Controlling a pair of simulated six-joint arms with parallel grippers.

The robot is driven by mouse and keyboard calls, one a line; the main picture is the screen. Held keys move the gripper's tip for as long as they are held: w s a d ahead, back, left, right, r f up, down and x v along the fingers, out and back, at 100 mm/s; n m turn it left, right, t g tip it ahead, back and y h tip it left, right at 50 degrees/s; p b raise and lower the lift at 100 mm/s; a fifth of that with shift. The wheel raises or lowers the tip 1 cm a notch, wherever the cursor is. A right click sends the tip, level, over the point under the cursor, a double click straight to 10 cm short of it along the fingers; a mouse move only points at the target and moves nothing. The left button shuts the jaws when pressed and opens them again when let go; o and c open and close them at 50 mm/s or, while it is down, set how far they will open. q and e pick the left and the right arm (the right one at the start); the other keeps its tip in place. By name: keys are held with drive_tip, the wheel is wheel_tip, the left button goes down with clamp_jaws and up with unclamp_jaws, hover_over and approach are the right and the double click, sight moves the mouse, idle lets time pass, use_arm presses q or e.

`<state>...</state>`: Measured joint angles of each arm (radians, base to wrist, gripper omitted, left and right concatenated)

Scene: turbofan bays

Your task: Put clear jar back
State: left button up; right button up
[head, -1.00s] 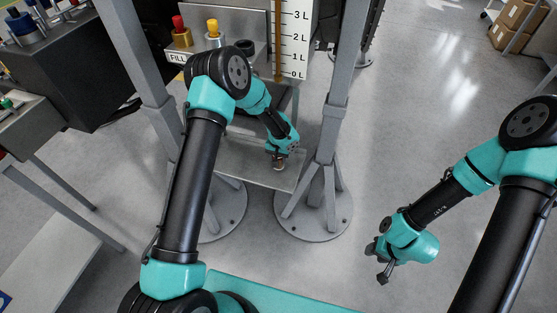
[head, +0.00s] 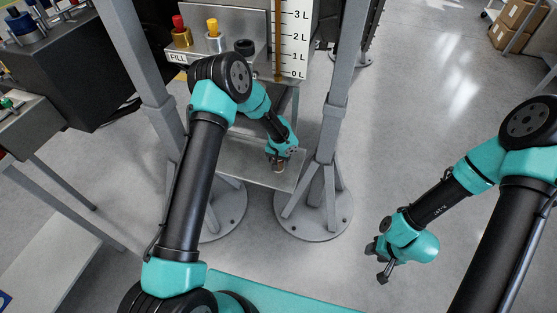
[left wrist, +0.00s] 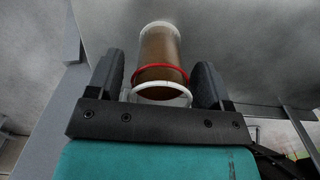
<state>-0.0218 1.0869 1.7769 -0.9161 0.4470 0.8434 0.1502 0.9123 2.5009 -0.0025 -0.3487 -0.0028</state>
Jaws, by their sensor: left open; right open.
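The clear jar (left wrist: 160,50) shows in the left wrist view with brownish contents, a pale far end and a red ring near its closer end. It lies between the two fingers of my left gripper (left wrist: 160,85), which is open, with a finger on each side. In the head view the jar (head: 280,168) is small and partly hidden under my left gripper (head: 279,162), over the low grey shelf (head: 230,158). My right gripper (head: 382,262) is open and empty above the floor at the right.
Grey posts (head: 328,120) with round feet stand on both sides of the shelf. A panel with red and yellow knobs (head: 212,30) and a litre scale (head: 292,40) stand behind.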

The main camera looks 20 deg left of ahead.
use_arm(q)
drive_tip(key=shift+r, duration=0.15)
wheel_tip(320, 180, up, 12)
idle(0.6)
idle(0.3)
drive_tip(key=s+a+f+h, duration=0.1)
drive_tip(key=s+f, duration=0.2)
drive_tip(key=s, duration=0.7)
drive_tip(key=s+a+f+n+h, duration=0.1)
drive_tip(key=s+f, duration=0.3)
drive_tip(key=s, duration=0.5)
drive_tip(key=s+a+f+n+h, duration=0.1)
drive_tip(key=s+f, duration=0.3)
drive_tip(key=s, duration=0.6)
drive_tip(key=shift+s+a+t+h, duration=0.3)
drive_tip(key=shift+a+t+h, duration=0.1)
drive_tip(key=shift+a, duration=0.05)
